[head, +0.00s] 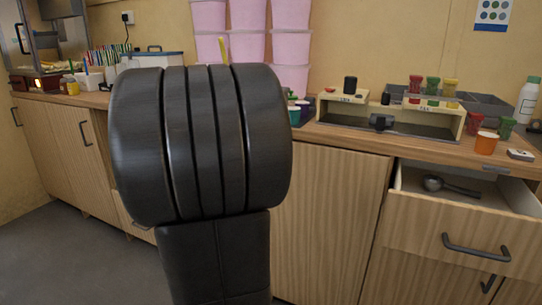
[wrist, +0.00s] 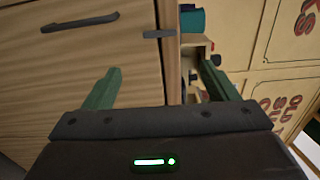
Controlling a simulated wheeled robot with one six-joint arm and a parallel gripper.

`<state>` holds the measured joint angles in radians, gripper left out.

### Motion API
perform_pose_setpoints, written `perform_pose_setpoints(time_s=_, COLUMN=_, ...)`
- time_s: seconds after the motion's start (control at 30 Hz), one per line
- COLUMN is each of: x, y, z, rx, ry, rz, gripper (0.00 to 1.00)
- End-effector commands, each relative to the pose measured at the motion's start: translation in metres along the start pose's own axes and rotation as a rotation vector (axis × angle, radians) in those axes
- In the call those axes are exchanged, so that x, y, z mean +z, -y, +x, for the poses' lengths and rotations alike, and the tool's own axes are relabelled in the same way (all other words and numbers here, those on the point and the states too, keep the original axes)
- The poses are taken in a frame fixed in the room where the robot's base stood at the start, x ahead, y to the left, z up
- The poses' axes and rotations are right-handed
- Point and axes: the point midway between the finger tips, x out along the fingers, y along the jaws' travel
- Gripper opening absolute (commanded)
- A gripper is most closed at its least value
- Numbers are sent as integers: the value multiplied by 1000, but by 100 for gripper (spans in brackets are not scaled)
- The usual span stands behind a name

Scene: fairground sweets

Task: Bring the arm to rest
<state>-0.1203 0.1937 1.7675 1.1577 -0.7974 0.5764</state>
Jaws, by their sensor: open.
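My arm (head: 200,145) fills the left middle of the head view as a large dark ribbed link on a black lower section. It hides part of the counter and cupboards behind it. My gripper (wrist: 165,88) shows in the wrist view with two green fingers spread wide apart. Nothing sits between the fingers. The head view does not show the fingers clearly.
An open drawer (head: 465,222) holding a metal scoop (head: 452,186) juts out at the right. The wooden counter (head: 350,138) carries a cream dispenser stand (head: 337,106), coloured cups and an orange cup (head: 486,144). Pink tubs (head: 290,47) are stacked behind. Grey floor (head: 70,265) is clear at lower left.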

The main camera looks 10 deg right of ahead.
Motion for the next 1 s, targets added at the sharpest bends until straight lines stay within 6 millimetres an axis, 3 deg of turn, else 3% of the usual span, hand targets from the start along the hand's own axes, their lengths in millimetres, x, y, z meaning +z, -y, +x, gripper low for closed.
perform_pose_setpoints(time_s=0.3, x=0, y=0, z=0, rx=0, ry=0, rz=0, gripper=80)
perform_pose_setpoints(time_s=0.47, x=0, y=-1, z=9, rx=0, ry=-1, rz=0, gripper=80)
perform_pose_setpoints(time_s=1.0, x=0, y=-2, z=108, rx=0, ry=-2, rz=-1, gripper=80)
